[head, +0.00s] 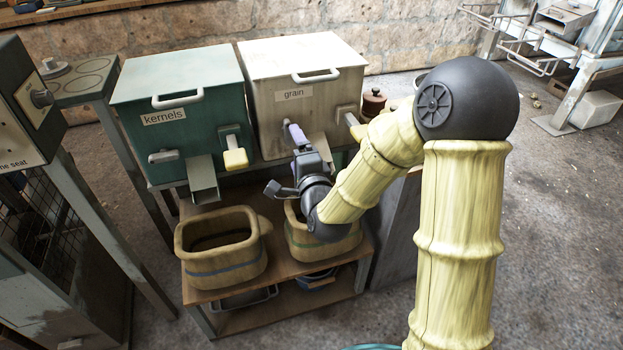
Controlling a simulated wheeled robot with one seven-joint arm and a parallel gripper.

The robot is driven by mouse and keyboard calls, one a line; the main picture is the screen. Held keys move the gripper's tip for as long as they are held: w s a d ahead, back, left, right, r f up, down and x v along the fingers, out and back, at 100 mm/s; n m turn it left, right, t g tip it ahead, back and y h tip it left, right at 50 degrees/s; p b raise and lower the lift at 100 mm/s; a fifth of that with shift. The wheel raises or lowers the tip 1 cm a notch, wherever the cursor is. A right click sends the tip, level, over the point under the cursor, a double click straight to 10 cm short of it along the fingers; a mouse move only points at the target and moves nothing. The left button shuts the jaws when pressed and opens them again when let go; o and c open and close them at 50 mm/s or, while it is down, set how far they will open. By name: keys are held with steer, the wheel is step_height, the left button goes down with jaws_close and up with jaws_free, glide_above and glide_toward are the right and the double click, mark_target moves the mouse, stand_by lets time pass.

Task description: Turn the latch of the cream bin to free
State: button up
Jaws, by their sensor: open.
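The cream bin (292,113), labelled "grain", stands at the right of a teal bin. A pale grey-lilac bar, which looks like its latch (297,133), is on the left of its front and slants steeply, close to upright. My gripper (301,150) is open at the lower end of this bar. The jaws are small and partly hidden by my wrist, so I cannot tell whether they touch the bar or stand around it. A lever with a cream-coloured end (355,127) sits at the right of the bin's front, beside my forearm.
The teal bin (181,97), labelled "kernels", has a level grey latch (163,157), a yellow-ended lever (235,158) and a chute (202,176). Two tubs, left (221,264) and right (336,245), stand on the wooden shelf (286,267) below. My wrist is over the right tub.

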steer(key=b+v, duration=1)
steer(key=b, duration=0.4)
steer(key=shift+s+b, duration=0.3)
steer(key=shift+s, duration=0.05)
steer(key=shift+d, duration=0.1)
stand_by(0.3)
steer(key=s+d+f+n+g+h+p, duration=0.2)
steer(key=d+n+g+h+p, duration=0.2)
steer(key=d+n+g+p, duration=0.75)
steer(key=s+d+n+g+h+p, duration=0.1)
steer(key=s+d+n+g+p, duration=0.2)
steer(key=s+p, duration=0.7)
step_height(320, 180, up, 38)
steer(key=w+a+p, duration=0.1)
steer(key=p, duration=3.7)
steer(key=shift+a+f, duration=0.15)
steer(key=shift+a, duration=0.05)
